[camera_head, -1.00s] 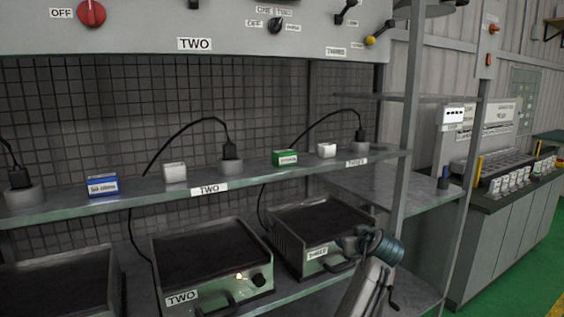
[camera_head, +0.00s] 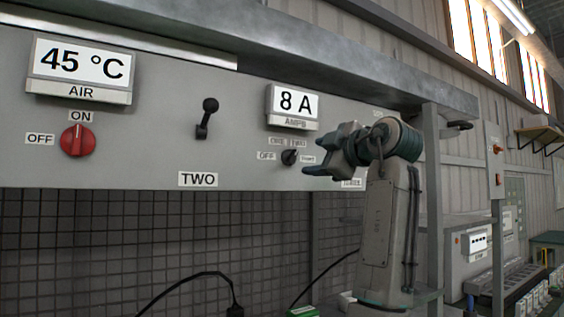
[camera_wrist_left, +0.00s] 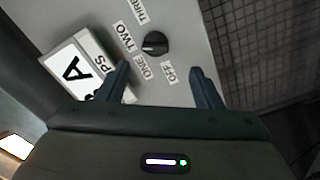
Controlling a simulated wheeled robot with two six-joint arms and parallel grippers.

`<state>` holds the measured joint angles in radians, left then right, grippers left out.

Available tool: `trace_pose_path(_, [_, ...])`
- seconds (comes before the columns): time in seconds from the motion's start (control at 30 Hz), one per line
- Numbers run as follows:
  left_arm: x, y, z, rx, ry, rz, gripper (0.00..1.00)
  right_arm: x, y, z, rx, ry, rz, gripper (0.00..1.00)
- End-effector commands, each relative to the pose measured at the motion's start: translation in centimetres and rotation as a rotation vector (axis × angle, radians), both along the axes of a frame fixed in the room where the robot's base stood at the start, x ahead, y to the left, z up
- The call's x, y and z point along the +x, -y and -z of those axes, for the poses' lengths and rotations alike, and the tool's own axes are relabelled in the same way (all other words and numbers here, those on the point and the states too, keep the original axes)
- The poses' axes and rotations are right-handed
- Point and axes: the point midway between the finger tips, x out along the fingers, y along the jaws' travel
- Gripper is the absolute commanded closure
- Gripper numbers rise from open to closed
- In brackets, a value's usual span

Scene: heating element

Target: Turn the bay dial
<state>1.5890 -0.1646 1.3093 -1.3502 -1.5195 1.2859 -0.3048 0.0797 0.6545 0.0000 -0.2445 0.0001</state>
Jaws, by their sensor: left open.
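The bay dial is a small black knob (camera_head: 289,157) on the grey panel, below the display reading 8 A. The labels OFF, ONE, TWO and a partly blurred one surround it. In the left wrist view the dial (camera_wrist_left: 154,43) sits beyond the fingers, with a light mark on its face; I cannot tell which label it points at. My left gripper (camera_head: 318,160) is just to the right of the dial in the head view. It is open, and its fingers (camera_wrist_left: 160,72) frame the ONE and OFF labels, apart from the dial. My right gripper is not in view.
A red ON/OFF knob (camera_head: 77,141), a black lever (camera_head: 205,119) and a 45 °C display (camera_head: 82,64) are on the panel to the left. The 8 A display (camera_head: 294,106) juts out above the dial. A metal upright (camera_head: 432,170) stands at the right.

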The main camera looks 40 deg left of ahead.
Motion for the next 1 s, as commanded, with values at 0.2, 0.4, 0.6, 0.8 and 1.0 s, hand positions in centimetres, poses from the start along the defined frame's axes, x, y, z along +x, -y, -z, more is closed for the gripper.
trace_pose_path(0.2, [1.0,-2.8,-0.3,0.000,0.000,-0.004,0.40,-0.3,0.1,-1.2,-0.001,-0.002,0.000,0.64])
trace_pose_path(0.4, [2.6,-6.4,-0.3,0.000,-0.002,-0.003,0.40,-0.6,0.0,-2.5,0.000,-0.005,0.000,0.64])
trace_pose_path(0.6, [3.6,-8.9,-0.1,0.000,-0.002,-0.001,0.40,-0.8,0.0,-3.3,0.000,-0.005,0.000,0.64])
trace_pose_path(0.8, [4.0,-9.7,0.1,0.000,0.000,0.002,0.40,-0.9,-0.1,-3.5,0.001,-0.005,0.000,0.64])
trace_pose_path(1.0, [4.1,-9.8,0.1,0.000,-0.001,0.002,0.40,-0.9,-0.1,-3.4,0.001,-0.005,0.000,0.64])
